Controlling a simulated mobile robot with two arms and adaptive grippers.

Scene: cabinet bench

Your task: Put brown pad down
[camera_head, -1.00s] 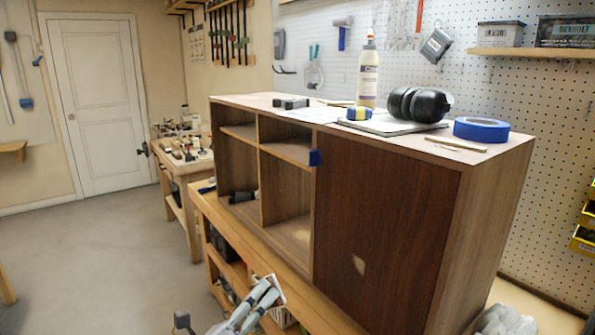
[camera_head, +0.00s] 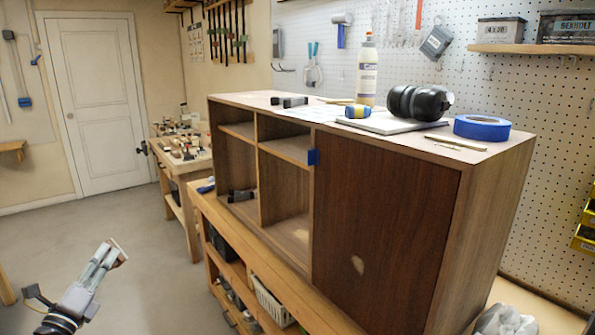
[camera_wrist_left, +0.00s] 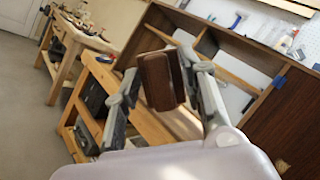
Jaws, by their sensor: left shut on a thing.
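My left gripper (camera_head: 112,250) is at the lower left in the head view, out over the floor and to the left of the bench. It is shut on the brown pad (camera_head: 119,250), whose edge shows at the fingertips. In the left wrist view the brown pad (camera_wrist_left: 161,81) is a dark brown block between the two fingers, held in the air. The wooden bench (camera_head: 232,240) and the cabinet (camera_head: 385,225) on it lie beyond the gripper. My right gripper is in neither view.
On the cabinet top are blue tape (camera_head: 482,127), ear muffs (camera_head: 417,103), a glue bottle (camera_head: 367,72) and a black tool (camera_head: 289,101). A black clamp-like thing (camera_head: 240,196) lies in a lower cubby. A second workbench (camera_head: 185,165) stands behind. The floor (camera_head: 120,215) at left is open.

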